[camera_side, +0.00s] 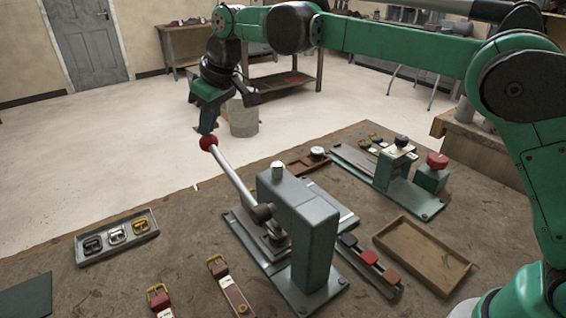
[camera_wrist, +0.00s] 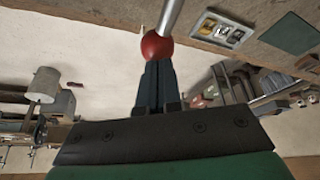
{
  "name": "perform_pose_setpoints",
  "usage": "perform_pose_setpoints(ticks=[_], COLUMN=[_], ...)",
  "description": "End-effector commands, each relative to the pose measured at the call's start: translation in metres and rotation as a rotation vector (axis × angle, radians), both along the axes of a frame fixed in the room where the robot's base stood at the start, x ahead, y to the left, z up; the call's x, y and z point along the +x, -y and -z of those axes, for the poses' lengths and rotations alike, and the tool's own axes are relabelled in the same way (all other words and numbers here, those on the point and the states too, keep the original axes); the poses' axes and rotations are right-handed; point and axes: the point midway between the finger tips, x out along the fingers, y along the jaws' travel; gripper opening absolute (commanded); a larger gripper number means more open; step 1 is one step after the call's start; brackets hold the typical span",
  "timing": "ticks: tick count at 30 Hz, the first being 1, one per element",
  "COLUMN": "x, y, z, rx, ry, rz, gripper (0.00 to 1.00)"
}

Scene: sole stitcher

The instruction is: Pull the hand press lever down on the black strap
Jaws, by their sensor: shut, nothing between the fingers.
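The hand press (camera_side: 310,230) is a grey-green block on a base plate on the bench. Its silver lever (camera_side: 232,178) rises up and to the left, ending in a red ball knob (camera_side: 208,143). My gripper (camera_side: 208,132) is shut and empty, its fingertips right at the top of the knob; I cannot tell whether they touch. In the wrist view the shut fingers (camera_wrist: 157,66) point at the red knob (camera_wrist: 156,46), with the lever (camera_wrist: 171,15) beyond it. I cannot clearly make out a black strap under the press; the press head and body hide that spot.
A tray with several buckles (camera_side: 117,237) lies left of the press. Brown straps (camera_side: 232,290) lie in front. A rack with coloured blocks (camera_side: 365,257) and an empty wooden tray (camera_side: 422,253) are to the right. Another green tool (camera_side: 395,170) stands behind.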

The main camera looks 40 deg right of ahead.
Motion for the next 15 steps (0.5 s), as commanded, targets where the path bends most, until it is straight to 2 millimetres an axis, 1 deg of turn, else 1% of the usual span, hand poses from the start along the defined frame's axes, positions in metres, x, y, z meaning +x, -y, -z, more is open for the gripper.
perform_pose_setpoints(ticks=[15], x=[0.002], y=[0.000], z=[0.023], rx=[0.000], ry=[0.000], rz=[0.000], gripper=[0.00])
